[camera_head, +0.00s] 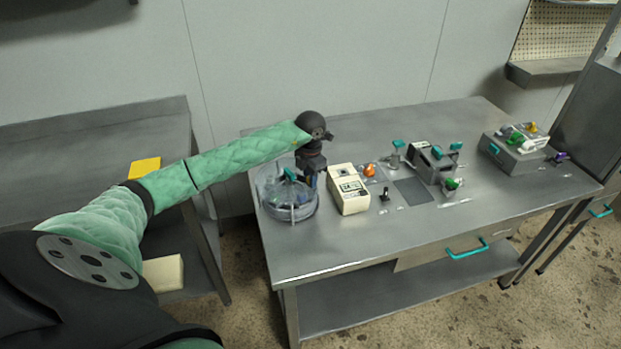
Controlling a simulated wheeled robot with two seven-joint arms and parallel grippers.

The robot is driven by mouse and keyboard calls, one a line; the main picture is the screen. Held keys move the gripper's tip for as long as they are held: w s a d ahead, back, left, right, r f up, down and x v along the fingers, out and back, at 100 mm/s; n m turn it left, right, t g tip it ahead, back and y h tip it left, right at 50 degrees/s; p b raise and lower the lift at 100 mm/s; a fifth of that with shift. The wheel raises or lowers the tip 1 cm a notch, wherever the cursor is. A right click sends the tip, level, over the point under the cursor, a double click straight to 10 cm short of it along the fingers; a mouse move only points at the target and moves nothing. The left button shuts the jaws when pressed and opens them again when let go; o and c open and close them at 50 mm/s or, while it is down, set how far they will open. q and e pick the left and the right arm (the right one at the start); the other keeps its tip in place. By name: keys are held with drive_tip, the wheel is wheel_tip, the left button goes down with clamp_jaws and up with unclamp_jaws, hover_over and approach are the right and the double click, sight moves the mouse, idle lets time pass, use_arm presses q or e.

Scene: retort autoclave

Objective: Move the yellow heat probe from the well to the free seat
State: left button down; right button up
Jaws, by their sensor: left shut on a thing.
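My left gripper (311,176) points down at the right side of a clear round vessel (270,207) on the table's left end. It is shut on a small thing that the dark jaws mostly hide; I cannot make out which. A small yellow piece (533,128), possibly the yellow heat probe, shows on top of the grey box (510,160) at the right, beside green and white pieces. It is too small to tell whether it sits in a well. I cannot tell which seat is free. My right gripper is out of view.
A cream instrument (350,203) stands right of the vessel. An orange piece (370,170), a small black piece (384,195) and a grey device (432,164) with teal handles follow along the steel table (400,245). The table's front strip is clear.

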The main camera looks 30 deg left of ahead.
use_arm(q)
drive_tip(key=shift+f+b, duration=0.1)
drive_tip(key=shift+b, duration=0.25)
idle(0.3)
drive_tip(key=c, duration=0.8)
unclamp_jaws()
drive_tip(key=shift+r+p, duration=0.95)
drive_tip(key=shift+r, duration=2.6)
